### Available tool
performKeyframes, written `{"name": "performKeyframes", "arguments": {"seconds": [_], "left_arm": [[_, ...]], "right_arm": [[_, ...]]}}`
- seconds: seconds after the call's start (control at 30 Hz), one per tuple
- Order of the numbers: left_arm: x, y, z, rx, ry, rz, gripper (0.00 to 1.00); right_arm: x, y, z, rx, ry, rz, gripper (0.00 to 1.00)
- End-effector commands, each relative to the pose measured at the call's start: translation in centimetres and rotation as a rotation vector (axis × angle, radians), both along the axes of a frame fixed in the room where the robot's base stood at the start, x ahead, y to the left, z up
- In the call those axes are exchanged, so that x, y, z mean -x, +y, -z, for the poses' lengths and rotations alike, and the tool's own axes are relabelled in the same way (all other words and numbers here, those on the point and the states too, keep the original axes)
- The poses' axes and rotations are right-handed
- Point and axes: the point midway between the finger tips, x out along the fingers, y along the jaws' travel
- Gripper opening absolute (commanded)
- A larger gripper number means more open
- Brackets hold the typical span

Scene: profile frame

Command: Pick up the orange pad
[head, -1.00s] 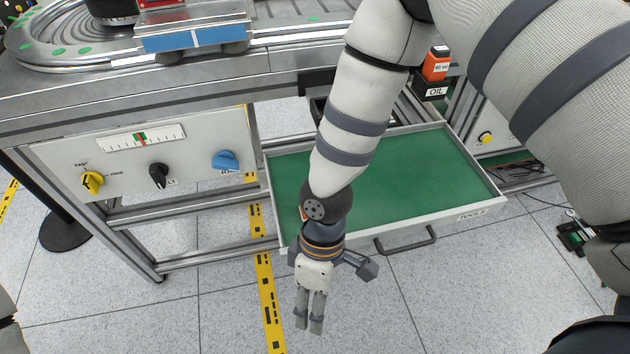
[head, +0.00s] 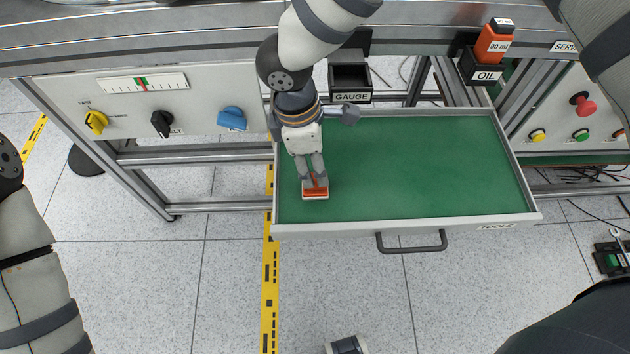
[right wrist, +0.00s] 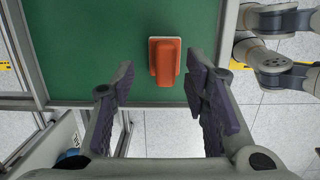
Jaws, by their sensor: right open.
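The orange pad (head: 318,192) lies near the left end of the open drawer's green floor, and its pale base shows. My right gripper (head: 315,178) points down over it, with its fingers partly covering the pad in the head view. In the right wrist view the right gripper (right wrist: 160,82) is open, its two dark fingers apart. The pad (right wrist: 165,62) lies between the finger lines, a little beyond the tips, with a gap on each side. My left arm shows at the left of the head view; its gripper is not seen.
The drawer (head: 400,229) has low pale walls and a front handle (head: 412,242); the rest of its floor is empty. A gauge holder (head: 350,80) and an oil bottle (head: 493,45) stand behind it. A panel with knobs (head: 160,123) is at the left.

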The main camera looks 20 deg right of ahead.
Motion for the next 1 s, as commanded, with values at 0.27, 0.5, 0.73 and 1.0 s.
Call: {"name": "performKeyframes", "arguments": {"seconds": [0.27, 0.5, 0.73, 1.0], "left_arm": [[0.3, 0.0, 0.3, 0.001, 0.009, 0.001, 0.40], [0.2, 0.0, 0.3, 0.001, 0.008, 0.001, 0.40], [0.2, 0.0, 0.3, 0.001, 0.008, 0.001, 0.40], [0.2, 0.0, 0.2, 0.001, 0.007, 0.001, 0.40]], "right_arm": [[0.7, 0.0, 4.4, -0.001, 0.003, 0.000, 0.42], [0.6, 0.0, 4.3, -0.001, 0.001, 0.000, 0.33], [0.7, 0.0, 4.3, -0.001, 0.001, 0.000, 0.00], [0.6, 0.0, 4.1, -0.001, 0.000, 0.000, 0.00]]}}
